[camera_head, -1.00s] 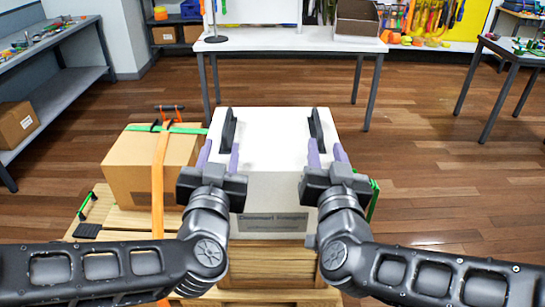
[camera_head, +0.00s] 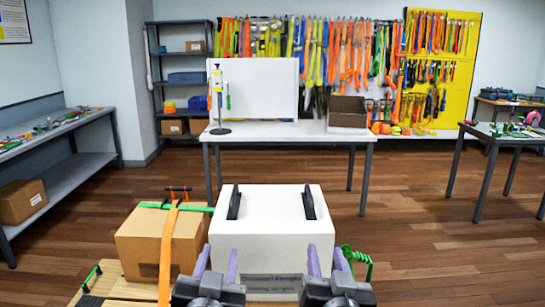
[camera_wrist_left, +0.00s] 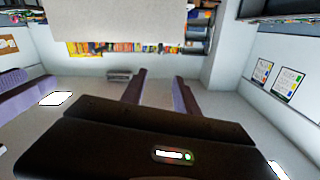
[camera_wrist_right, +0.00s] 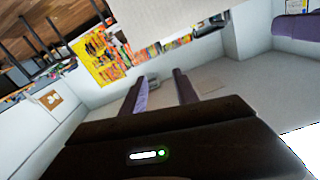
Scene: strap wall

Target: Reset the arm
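My left gripper (camera_head: 217,260) and right gripper (camera_head: 327,260) are at the bottom of the head view, in front of a white box (camera_head: 272,208). Both have their purple fingers spread apart with nothing between them. The left gripper's fingers also show in the left wrist view (camera_wrist_left: 160,92), and the right gripper's in the right wrist view (camera_wrist_right: 160,90), apart and empty. My arms are mostly out of the head view below. The white box has two black handles on top and a printed label on its front, partly hidden by the grippers.
A cardboard box (camera_head: 135,240) with an orange strap (camera_head: 168,240) and a green strap stands left of the white box, on a wooden pallet (camera_head: 112,287). A white table (camera_head: 290,133) is behind. Side tables stand left and right. The wooden floor (camera_head: 410,220) is clear at the right.

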